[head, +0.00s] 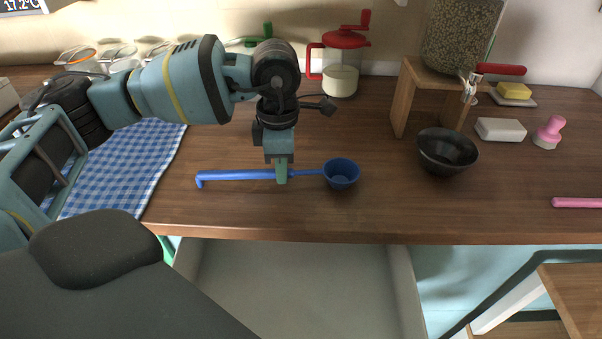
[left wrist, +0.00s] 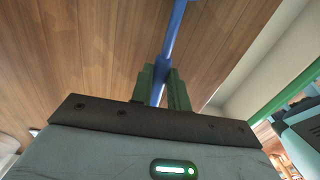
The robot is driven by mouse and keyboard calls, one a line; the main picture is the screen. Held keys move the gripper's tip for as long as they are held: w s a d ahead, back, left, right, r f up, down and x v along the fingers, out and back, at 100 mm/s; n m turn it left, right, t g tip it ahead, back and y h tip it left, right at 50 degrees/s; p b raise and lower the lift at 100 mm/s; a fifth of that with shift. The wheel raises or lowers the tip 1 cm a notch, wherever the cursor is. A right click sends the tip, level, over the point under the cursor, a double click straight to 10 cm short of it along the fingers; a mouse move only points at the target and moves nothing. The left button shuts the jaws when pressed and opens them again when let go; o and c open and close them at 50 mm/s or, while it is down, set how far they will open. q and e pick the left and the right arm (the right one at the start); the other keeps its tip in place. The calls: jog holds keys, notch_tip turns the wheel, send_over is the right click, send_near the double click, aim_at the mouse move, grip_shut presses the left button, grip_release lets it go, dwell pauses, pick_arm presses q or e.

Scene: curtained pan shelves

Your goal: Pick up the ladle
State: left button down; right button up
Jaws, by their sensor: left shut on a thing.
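The blue ladle (head: 341,174) is at the counter's front part in the head view, its bowl to the right and its hooked handle end to the left. My left gripper (head: 282,175) points down and is shut on the ladle's handle, near the middle of its length. In the left wrist view the blue handle (left wrist: 174,30) runs between the two green fingers of my left gripper (left wrist: 163,88). I cannot tell whether the ladle touches the counter. My right gripper is not in view.
The wooden counter (head: 230,215) is clear around the ladle. A black bowl (head: 447,152) stands to the right, by a wooden stand (head: 400,98). A red-lidded jug (head: 340,78) is behind. A blue checked cloth (head: 125,165) lies left. An open drawer (head: 295,285) is below the front edge.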

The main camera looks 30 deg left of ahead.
pick_arm(q)
jog(key=shift+r, duration=0.15)
notch_tip(320, 180, up, 4)
jog(key=shift+d+f, duration=0.1)
jog(key=shift+f, duration=0.15)
jog(key=s+d, duration=0.2)
jog(key=s, duration=0.5)
jog(key=s+d+r+b, duration=0.1)
jog(key=s+d, duration=0.2)
jog(key=s, duration=0.5)
jog(key=shift+d, duration=0.15)
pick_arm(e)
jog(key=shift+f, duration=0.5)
pick_arm(q)
jog(key=shift+r, duration=0.15)
